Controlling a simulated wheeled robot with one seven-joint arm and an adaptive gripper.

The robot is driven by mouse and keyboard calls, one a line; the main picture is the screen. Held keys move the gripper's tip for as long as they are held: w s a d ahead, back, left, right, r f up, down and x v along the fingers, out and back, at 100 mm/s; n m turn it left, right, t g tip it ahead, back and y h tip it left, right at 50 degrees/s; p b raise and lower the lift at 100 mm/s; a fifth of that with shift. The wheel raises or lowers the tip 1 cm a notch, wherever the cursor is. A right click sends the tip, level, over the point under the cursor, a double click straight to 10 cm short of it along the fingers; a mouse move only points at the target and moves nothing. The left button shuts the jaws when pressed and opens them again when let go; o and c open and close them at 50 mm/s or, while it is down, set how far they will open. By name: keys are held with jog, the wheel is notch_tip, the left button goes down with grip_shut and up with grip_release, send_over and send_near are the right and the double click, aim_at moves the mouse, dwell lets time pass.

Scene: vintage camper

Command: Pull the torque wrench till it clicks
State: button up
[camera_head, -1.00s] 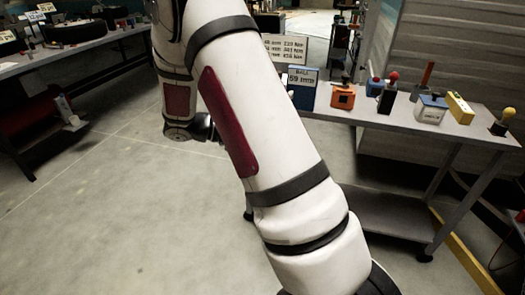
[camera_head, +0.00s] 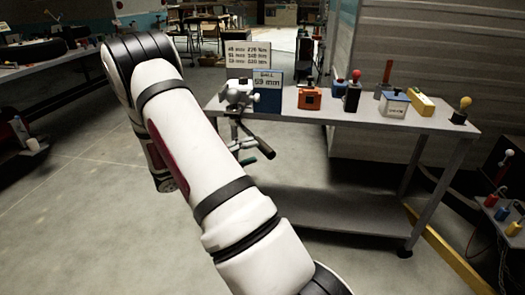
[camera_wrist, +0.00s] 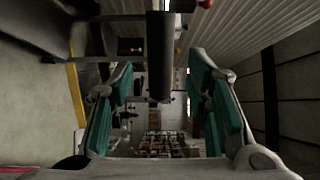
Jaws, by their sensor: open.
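My gripper (camera_head: 257,156) shows in the head view just in front of the bench's left end, partly hidden behind my arm. In the wrist view the gripper (camera_wrist: 162,72) is open, its teal-padded fingers wide apart. A thick dark bar (camera_wrist: 160,50), which looks like the torque wrench's handle, runs down from the top of the wrist view, its end between the fingers in the picture. Neither finger visibly touches it; its depth is hard to tell. A grey metal fixture (camera_head: 239,94) stands at the bench's left end. The wrench is not clearly seen in the head view.
The grey bench (camera_head: 340,120) carries a blue sign (camera_head: 268,90), an orange box (camera_head: 309,97), a red-knobbed device (camera_head: 353,92), a white-and-blue box (camera_head: 394,103) and a yellow block (camera_head: 422,104). A corrugated wall stands behind. Floor at left is open.

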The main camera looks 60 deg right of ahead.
aim_at(264, 148)
jog(key=shift+b+x, duration=0.45)
jog(key=shift+x, duration=2.3)
jog(key=shift+r, duration=0.1)
jog(key=shift+c, duration=0.5)
grip_shut()
